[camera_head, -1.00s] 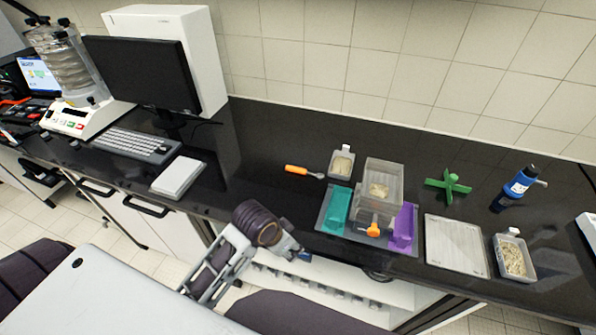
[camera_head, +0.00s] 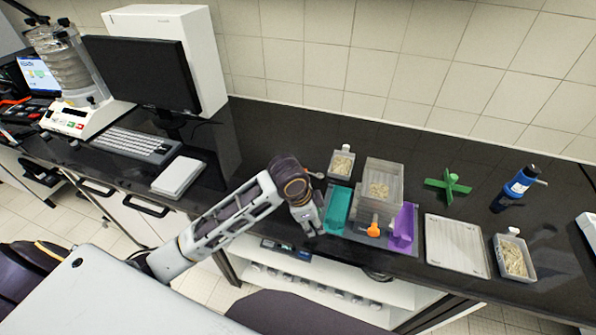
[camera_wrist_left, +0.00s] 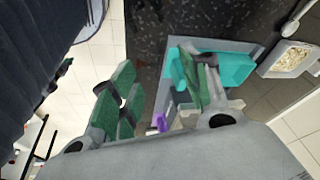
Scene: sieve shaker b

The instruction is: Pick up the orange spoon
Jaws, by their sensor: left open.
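The orange spoon is mostly hidden behind my left arm in the head view; only its metal bowl end (camera_head: 318,175) shows, lying on the dark counter left of a small sample dish. In the left wrist view a pale spoon bowl (camera_wrist_left: 290,28) shows at the top right, and its handle runs out of the picture. My left gripper (camera_head: 312,225) is open and empty at the counter's front edge, beside the teal scoop and nearer the front than the spoon. Its green-padded fingers (camera_wrist_left: 160,97) stand wide apart in the left wrist view. My right gripper is not in view.
A grey tray (camera_head: 345,233) holds a teal scoop (camera_head: 338,209), a purple scoop (camera_head: 403,226) and an orange-tipped item (camera_head: 373,229). A filled dish (camera_head: 341,163) stands behind.

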